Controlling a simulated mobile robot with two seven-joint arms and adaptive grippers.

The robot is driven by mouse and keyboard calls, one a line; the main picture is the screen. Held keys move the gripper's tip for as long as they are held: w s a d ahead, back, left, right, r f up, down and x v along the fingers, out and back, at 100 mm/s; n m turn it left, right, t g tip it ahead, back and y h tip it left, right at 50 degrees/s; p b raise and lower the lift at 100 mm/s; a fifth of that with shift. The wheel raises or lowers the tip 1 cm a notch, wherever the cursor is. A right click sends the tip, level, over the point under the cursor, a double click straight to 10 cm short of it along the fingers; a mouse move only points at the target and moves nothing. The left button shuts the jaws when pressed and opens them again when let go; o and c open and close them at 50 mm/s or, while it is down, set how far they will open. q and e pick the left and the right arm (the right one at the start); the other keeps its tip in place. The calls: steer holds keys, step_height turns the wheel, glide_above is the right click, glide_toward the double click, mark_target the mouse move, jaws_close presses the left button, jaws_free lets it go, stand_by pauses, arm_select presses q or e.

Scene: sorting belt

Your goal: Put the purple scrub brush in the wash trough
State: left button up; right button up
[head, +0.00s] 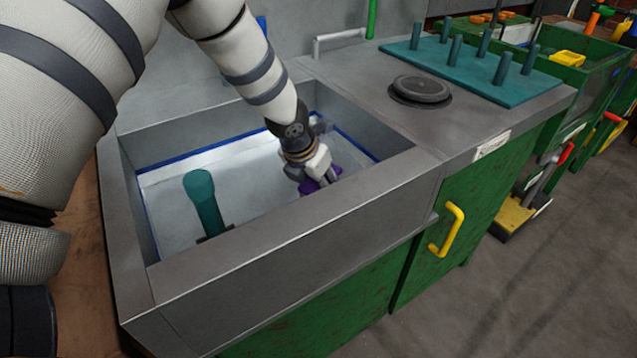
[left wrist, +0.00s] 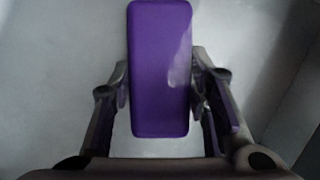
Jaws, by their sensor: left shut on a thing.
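The purple scrub brush (left wrist: 160,70) is between the two fingers of my left gripper (left wrist: 160,100) in the left wrist view, with a finger against each long side. In the head view a bit of the purple brush (head: 309,186) shows below my left gripper (head: 322,176), which is shut on it. The gripper is down inside the wash trough (head: 275,227), near its front right wall. The brush's underside is hidden, so I cannot tell whether it touches the trough floor. My right gripper is not in view.
A teal post (head: 203,200) stands in the trough's left part. To the right, the counter holds a dark round disc (head: 420,90) and a teal peg board (head: 470,72). A yellow handle (head: 447,229) sticks out from the green cabinet front.

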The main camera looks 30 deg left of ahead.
arm_select(q)
steer(key=o, duration=1.3)
steer(key=p+v, duration=0.3)
steer(key=v, duration=0.9)
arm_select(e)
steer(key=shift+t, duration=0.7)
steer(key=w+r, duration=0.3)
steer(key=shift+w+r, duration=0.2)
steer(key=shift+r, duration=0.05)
arm_select(q)
steer(key=shift+r, duration=0.1)
